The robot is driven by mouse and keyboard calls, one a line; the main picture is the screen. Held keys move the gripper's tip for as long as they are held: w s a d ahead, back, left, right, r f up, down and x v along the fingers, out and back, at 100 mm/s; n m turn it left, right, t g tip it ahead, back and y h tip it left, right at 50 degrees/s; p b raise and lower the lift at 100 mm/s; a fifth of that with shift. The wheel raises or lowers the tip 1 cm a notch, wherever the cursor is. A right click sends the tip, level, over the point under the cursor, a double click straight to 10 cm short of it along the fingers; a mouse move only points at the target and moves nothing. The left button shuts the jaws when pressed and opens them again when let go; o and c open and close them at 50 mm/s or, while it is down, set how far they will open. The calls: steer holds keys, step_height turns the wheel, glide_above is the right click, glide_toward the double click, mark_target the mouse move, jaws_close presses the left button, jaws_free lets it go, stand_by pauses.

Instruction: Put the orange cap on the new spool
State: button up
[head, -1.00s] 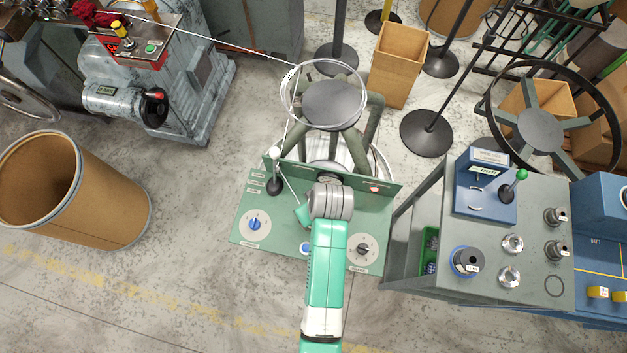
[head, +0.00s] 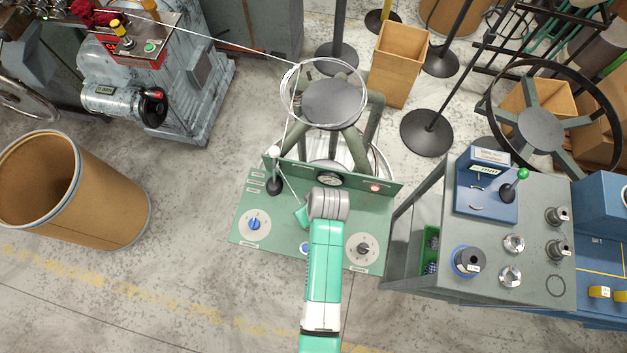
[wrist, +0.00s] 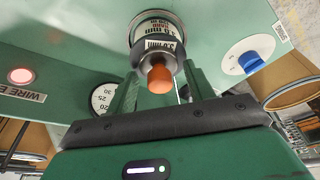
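In the wrist view, the small orange cap (wrist: 160,79) shows directly in front of the end of a grey spool (wrist: 154,50) with millimetre lettering. I cannot tell whether it touches the spool end or is seated on it. My gripper (wrist: 160,86) has a green finger on either side of the cap, with a visible gap to each.
A blue knob (head: 254,224), a black knob (head: 363,248), a lever (head: 274,184) and a round gauge (head: 329,179) surround my arm on the panel. Wire runs above it to a ring (head: 285,104).

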steer(key=shift+o, duration=0.6)
steer(key=shift+r, duration=0.2)
steer(key=p+v, duration=0.1)
steer(key=v, duration=1.1)
steer(key=shift+r+p, duration=0.35)
steer(key=shift+r, duration=0.05)
